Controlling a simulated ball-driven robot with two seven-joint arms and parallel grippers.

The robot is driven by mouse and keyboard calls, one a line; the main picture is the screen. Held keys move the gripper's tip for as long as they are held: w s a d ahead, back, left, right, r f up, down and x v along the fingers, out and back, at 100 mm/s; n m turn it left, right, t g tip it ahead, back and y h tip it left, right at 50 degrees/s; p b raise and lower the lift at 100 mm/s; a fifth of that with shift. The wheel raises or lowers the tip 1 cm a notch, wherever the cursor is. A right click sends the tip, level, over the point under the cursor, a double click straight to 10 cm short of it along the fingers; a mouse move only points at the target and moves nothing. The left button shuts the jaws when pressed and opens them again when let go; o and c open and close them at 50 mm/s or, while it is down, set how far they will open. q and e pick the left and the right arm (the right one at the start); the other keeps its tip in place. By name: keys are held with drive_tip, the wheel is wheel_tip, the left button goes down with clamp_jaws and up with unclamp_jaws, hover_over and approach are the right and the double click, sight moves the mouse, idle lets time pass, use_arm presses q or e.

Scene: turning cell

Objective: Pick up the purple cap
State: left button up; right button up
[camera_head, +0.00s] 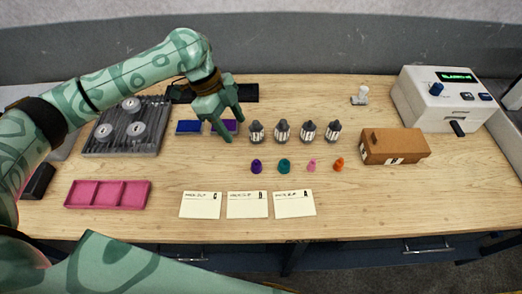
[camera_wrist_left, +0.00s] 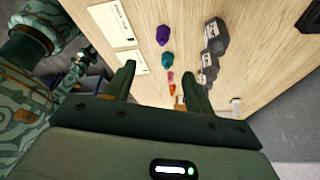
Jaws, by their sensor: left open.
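The purple cap (camera_head: 256,166) stands on the wooden table at the left end of a row of small caps. To its right are a teal cap (camera_head: 284,166), a pink cap (camera_head: 311,165) and an orange cap (camera_head: 339,164). My left gripper (camera_head: 234,129) is open and empty, above the table, behind and to the left of the purple cap. In the left wrist view the purple cap (camera_wrist_left: 162,35) lies beyond the open fingers (camera_wrist_left: 160,85), apart from them. The teal cap (camera_wrist_left: 166,61) is nearer the fingers there. My right gripper is not in view.
Several grey bottles (camera_head: 282,131) stand behind the caps. Three paper cards (camera_head: 248,205) lie in front. A pink tray (camera_head: 107,194) and a grey rack (camera_head: 126,127) are at left. A brown box (camera_head: 395,146) and a white machine (camera_head: 440,98) are at right.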

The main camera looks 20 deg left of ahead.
use_arm(q)
drive_tip(key=b, duration=0.3)
approach(256, 162)
drive_tip(key=x, duration=0.5)
drive_tip(key=shift+w+a+f, duration=0.15)
drive_tip(key=shift+a, duration=0.05)
drive_tip(key=shift+d+f, duration=0.2)
drive_tip(key=shift+f, duration=0.25)
drive_tip(key=b+x, duration=0.1)
drive_tip(key=x, duration=0.4)
drive_tip(key=shift+w+f, duration=0.1)
drive_tip(key=shift+w, duration=0.05)
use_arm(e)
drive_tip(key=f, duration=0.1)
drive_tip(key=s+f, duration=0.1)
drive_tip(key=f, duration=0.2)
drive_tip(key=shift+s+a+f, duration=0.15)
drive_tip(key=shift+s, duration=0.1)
use_arm(q)
drive_tip(key=shift+a, duration=0.1)
drive_tip(key=c, duration=1)
